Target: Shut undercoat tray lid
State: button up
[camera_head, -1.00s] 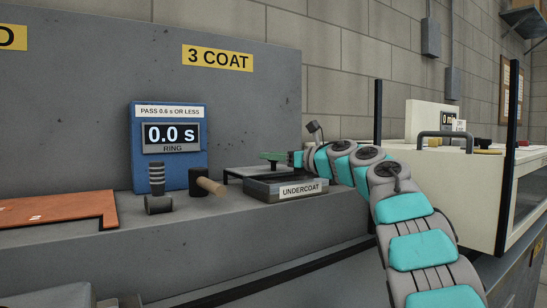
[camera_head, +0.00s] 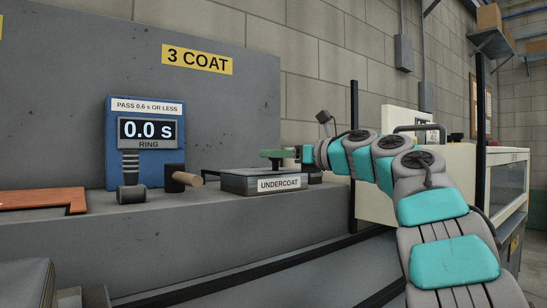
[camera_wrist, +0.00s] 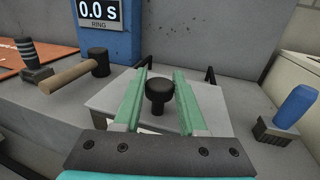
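The undercoat tray (camera_head: 232,186) sits on the grey ledge with its UNDERCOAT label facing front. In the wrist view, a flat grey lid (camera_wrist: 106,100) with a round black knob (camera_wrist: 160,92) lies below my gripper. My gripper (camera_wrist: 160,72) is open, with one green finger on each side of the knob and a gap visible on both sides. I cannot tell whether the lid sits fully down on the tray.
A blue-handled brush (camera_wrist: 294,106) is close on the right. A cream cabinet (camera_head: 390,205) stands beyond.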

jog(key=shift+o, duration=0.7)
jog(key=shift+s+d, duration=0.1)
jog(key=shift+s, duration=0.05)
jog(key=o, duration=0.3)
jog(key=b+v, duration=0.1)
jog(key=v, duration=0.6)
jog(key=shift+s+d, duration=0.25)
jog(key=shift+d, duration=0.05)
jog(key=shift+s, duration=0.1)
